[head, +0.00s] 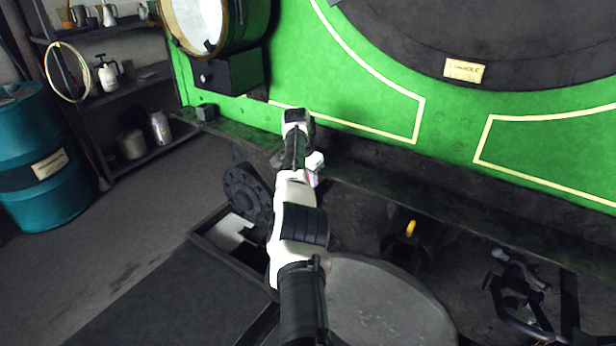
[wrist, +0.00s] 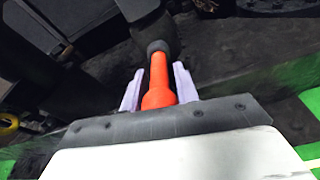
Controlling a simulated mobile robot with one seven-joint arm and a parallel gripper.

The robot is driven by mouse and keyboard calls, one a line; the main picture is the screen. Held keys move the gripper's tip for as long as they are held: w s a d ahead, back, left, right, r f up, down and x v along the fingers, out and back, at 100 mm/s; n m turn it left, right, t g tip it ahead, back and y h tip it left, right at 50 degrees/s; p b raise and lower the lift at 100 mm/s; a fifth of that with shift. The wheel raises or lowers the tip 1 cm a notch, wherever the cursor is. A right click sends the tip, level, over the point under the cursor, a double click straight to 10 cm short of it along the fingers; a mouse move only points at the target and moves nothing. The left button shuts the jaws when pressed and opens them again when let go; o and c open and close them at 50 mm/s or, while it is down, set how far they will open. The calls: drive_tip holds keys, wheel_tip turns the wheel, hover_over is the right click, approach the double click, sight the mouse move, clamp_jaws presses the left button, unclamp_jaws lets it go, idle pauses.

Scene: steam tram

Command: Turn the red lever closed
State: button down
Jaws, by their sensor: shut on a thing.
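The red lever (wrist: 159,75) shows in the wrist view as an orange-red rod with a dark rounded end. My gripper (wrist: 158,82) has its two pale lilac fingers on either side of the rod and is shut on it. The rod's wider lower part meets the edge of the gripper body, and its mount is not clear. In the head view my arm reaches forward to the dark ledge below the green tram panel (head: 375,120). There my arm hides the lever and most of my gripper.
A round dark flange (head: 247,192) stands just left of my arm. A yellow handle (head: 410,229) and dark pipework (head: 515,285) lie to the right below the panel. A teal barrel (head: 45,155) and shelves (head: 140,85) stand at left, with open floor between.

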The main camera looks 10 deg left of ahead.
drive_tip(key=shift+w+d+r, duration=0.1)
drive_tip(key=c, duration=1.3)
unclamp_jaws()
drive_tip(key=b+v, duration=0.3)
drive_tip(key=v, duration=1)
drive_tip(key=shift+r, duration=0.35)
